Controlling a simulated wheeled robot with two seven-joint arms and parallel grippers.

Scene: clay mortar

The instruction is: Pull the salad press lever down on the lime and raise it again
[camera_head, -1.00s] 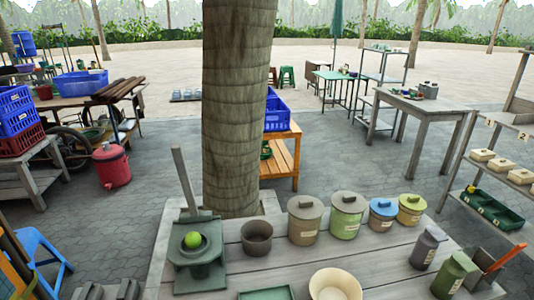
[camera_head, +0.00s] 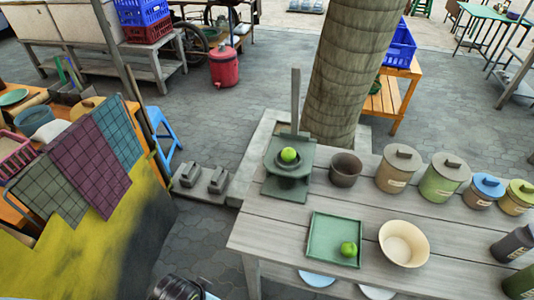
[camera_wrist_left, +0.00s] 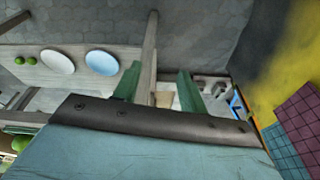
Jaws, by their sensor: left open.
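The grey-green salad press (camera_head: 288,186) stands at the left back of the plank table. A green lime (camera_head: 289,155) sits in its round cup. The press lever (camera_head: 295,100) stands upright behind the cup. My left gripper (camera_wrist_left: 158,90) shows in the left wrist view with its two green fingers apart and nothing visible between them. In the head view only a dark part of my arm shows at the bottom edge, in front of the table and well away from the press. My right gripper is not in view.
A green tray (camera_head: 320,238) holding another lime (camera_head: 347,249) and a cream bowl (camera_head: 404,243) sit at the table front. A dark pot (camera_head: 345,169) and lidded jars (camera_head: 398,168) stand right of the press. A tree trunk (camera_head: 350,75) rises behind.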

